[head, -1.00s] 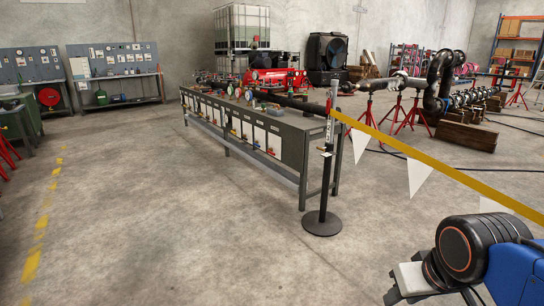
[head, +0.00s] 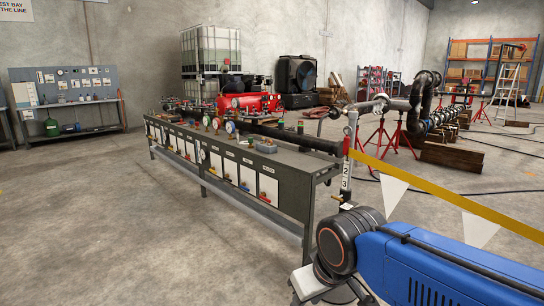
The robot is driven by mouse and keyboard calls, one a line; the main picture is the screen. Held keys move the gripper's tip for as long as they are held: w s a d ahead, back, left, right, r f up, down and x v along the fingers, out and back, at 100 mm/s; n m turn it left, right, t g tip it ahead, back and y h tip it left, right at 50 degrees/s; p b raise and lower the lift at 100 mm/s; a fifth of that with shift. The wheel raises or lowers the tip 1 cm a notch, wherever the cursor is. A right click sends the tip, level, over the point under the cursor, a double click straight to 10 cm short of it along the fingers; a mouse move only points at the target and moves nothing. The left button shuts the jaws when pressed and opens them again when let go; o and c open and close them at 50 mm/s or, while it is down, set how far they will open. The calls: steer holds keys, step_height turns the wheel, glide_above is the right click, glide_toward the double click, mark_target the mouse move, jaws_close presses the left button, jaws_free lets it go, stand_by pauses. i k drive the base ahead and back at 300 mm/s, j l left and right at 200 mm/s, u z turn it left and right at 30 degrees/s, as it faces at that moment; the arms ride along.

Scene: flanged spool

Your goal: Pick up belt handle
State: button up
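A yellow belt (head: 440,194) runs from the top of a slim post (head: 347,170) down to the right edge of the head view, with white pennants (head: 392,192) hanging from it. A small red piece (head: 346,147) shows at the belt's end by the post top; I cannot make out a handle's shape. The post carries a numbered label, and my arm hides its foot. My blue arm with its black wrist reaches in from the lower right, in front of the post.
A long grey bench (head: 250,165) with gauges and valves stands left of the post. Red stands (head: 380,135) hold pipework behind the belt, near wooden blocks (head: 455,157). The concrete floor (head: 110,230) at left is clear.

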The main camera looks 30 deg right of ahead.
mark_target(346, 141)
steer(key=i+j+z, duration=0.1)
steer(key=i+z, duration=0.2)
steer(key=i, duration=0.15)
steer(key=i+j+z, duration=0.15)
steer(key=i+z, duration=0.2)
steer(key=i+j+z, duration=0.3)
steer(key=i, duration=0.2)
